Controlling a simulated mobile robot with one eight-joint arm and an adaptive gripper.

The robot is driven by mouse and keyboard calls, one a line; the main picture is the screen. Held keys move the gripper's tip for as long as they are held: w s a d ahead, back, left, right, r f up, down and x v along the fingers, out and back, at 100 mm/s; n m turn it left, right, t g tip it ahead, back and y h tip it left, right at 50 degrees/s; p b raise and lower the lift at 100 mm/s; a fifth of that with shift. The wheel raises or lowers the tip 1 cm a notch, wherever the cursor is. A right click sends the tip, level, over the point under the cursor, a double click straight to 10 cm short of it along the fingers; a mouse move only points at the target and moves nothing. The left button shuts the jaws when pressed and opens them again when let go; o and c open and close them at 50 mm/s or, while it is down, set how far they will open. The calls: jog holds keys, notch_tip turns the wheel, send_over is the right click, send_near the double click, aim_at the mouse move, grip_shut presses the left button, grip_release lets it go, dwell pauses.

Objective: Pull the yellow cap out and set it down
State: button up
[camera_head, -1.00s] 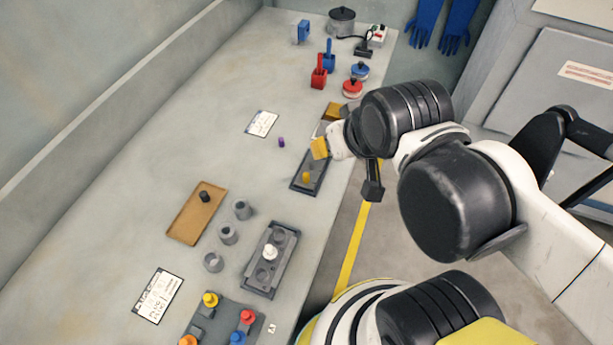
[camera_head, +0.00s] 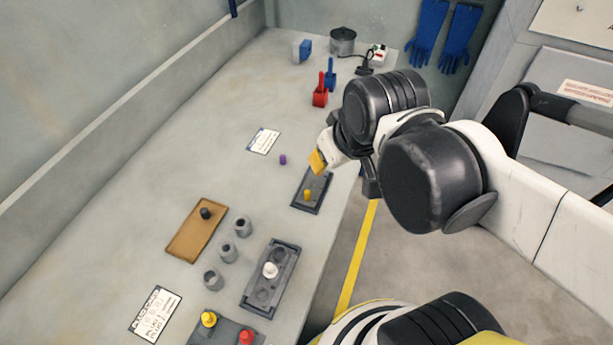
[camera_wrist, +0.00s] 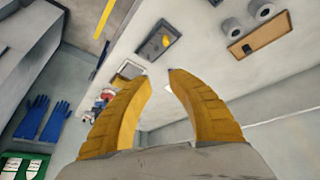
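A small yellow cap (camera_head: 307,194) stands in a dark grey rack (camera_head: 321,185) near the table's right edge. In the wrist view the yellow cap (camera_wrist: 165,41) shows in the same rack (camera_wrist: 149,52), beyond the fingertips. My gripper (camera_head: 317,160) has yellow fingers and is just past the rack's far end, apart from the cap. In the wrist view my gripper (camera_wrist: 160,71) is open, with nothing between the fingertips. A second, larger yellow cap (camera_head: 208,318) stands on a dark block (camera_head: 222,334) at the bottom.
A grey rack (camera_head: 286,262) holds a white piece (camera_head: 270,270). Grey cylinders (camera_head: 228,252) stand beside a tan tray (camera_head: 190,240) with a dark knob. A purple piece (camera_head: 283,159) and a white card (camera_head: 263,141) lie left of my gripper. Red (camera_head: 320,92) and blue items stand farther back.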

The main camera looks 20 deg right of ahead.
aim_at(306, 191)
jog(key=w+f+n+g, duration=0.2)
jog(key=f, duration=0.1)
jog(key=w+a+f+n+g+b, duration=0.1)
jog(key=w+f+n, duration=0.2)
jog(key=w+a+f+n+g, duration=0.1)
jog(key=w+f+n+g, duration=0.1)
jog(key=f, duration=0.1)
jog(key=shift+w+n+g+b, duration=0.3)
jog(key=shift+w+n+b, duration=0.05)
jog(key=shift+n, duration=0.05)
notch_tip(306, 191, down, 11)
jog(key=b, duration=0.4)
jog(key=shift+b, duration=0.3)
grip_shut()
jog(key=shift+r, duration=0.1)
jog(key=shift+r+p, duration=1.65)
jog(key=shift+r, duration=0.4)
